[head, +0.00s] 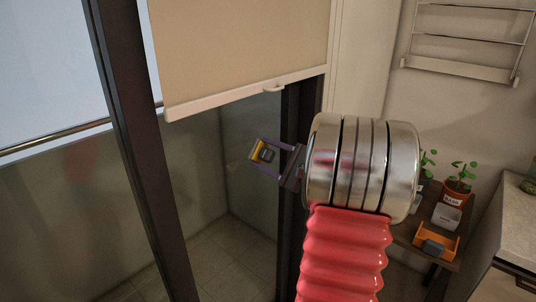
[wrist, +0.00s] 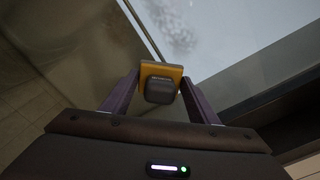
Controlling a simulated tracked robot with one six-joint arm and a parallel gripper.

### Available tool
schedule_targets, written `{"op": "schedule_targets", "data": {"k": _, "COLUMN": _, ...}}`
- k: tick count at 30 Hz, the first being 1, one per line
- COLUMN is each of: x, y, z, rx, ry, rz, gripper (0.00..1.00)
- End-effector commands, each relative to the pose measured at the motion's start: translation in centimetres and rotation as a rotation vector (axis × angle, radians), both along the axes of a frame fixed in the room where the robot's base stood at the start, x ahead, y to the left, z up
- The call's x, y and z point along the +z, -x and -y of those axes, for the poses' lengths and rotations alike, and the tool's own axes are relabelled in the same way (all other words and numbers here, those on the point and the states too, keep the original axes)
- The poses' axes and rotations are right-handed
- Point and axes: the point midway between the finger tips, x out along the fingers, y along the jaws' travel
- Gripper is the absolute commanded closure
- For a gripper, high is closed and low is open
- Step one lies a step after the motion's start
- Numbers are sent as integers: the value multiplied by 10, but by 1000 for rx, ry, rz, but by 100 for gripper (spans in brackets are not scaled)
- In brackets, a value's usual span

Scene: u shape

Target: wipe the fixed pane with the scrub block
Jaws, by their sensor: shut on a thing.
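The scrub block (head: 261,152), yellow with a dark grey part, is held between the purple fingers of my gripper (head: 268,155). In the wrist view, the block (wrist: 160,89) sits between both fingertips of my gripper (wrist: 161,82). The glass below the blind (head: 207,160) stands between dark frame posts, and the block appears in front of it. I cannot tell whether the block touches the glass, nor which glass is the fixed pane. Another glass area (head: 62,190) lies left of the dark post.
A beige roller blind (head: 240,50) hangs partway down. A dark post (head: 140,140) stands left of my gripper. At right are a wall rack (head: 465,70), a potted plant (head: 456,190), an orange caddy (head: 449,243) on a shelf, and a counter (head: 510,230).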

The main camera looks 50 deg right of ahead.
Motion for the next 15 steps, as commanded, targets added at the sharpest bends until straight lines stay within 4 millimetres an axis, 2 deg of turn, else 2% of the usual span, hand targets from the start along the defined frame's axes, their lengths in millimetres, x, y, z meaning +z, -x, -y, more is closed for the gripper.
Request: {"op": "schedule_targets", "data": {"k": 15, "x": 24, "y": -4, "z": -1, "rx": 2, "ry": 1, "rz": 1, "gripper": 64}}
